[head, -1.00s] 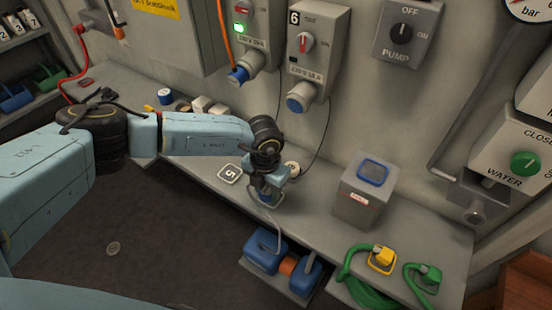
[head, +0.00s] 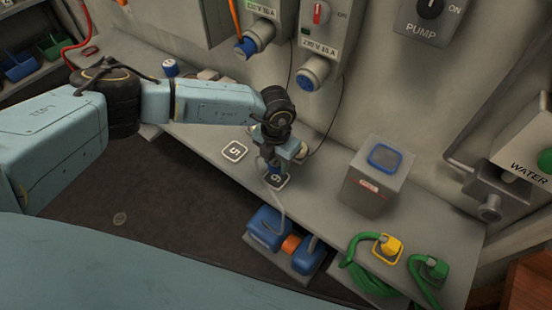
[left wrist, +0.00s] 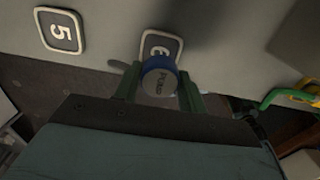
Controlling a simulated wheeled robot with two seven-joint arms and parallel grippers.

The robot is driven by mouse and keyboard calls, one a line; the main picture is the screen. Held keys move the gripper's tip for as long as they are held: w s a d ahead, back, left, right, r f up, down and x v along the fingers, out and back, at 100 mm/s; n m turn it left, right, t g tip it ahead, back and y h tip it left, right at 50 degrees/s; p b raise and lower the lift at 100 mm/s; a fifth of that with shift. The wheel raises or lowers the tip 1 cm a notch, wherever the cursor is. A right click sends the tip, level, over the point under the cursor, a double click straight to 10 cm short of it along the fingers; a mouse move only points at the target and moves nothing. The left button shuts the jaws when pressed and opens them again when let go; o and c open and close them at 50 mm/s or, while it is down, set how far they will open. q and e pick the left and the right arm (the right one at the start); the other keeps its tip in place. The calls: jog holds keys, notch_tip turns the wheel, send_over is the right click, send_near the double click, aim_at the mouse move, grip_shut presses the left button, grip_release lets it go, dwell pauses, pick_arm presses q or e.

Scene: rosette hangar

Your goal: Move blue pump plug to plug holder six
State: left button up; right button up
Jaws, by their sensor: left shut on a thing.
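In the head view the plug shows only partly below the fingers. It is over or beside the plate marked 6 (head: 282,181) on the bench. In the left wrist view the plug covers the lower part of that plate (left wrist: 170,44). I cannot tell whether the plug touches the bench. A pale cable runs from the plug down towards the blue and orange pump (head: 290,243). My right gripper is not in view.
A plate marked 5 (head: 235,151) lies left of plate 6 on the bench (head: 330,215). A grey box with a blue top (head: 376,180) stands to the right. Green hoses with a yellow connector (head: 388,247) lie at the front right. Wall sockets (head: 314,72) hang behind.

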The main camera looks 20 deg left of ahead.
aim_at(276, 178)
pick_arm(q)
notch_tip(276, 178, down, 4)
jog(key=shift+r+b, duration=0.2)
jog(key=shift+b, duration=1)
jog(key=shift+f, duration=0.35)
jog(key=shift+w, duration=0.1)
jog(key=shift+f+b, duration=0.4)
jog(key=shift+b, duration=0.2)
dwell(0.5)
jog(key=o, duration=1.4)
jog(key=shift+r, duration=0.1)
notch_tip(276, 178, up, 13)
jog(key=shift+r, duration=0.15)
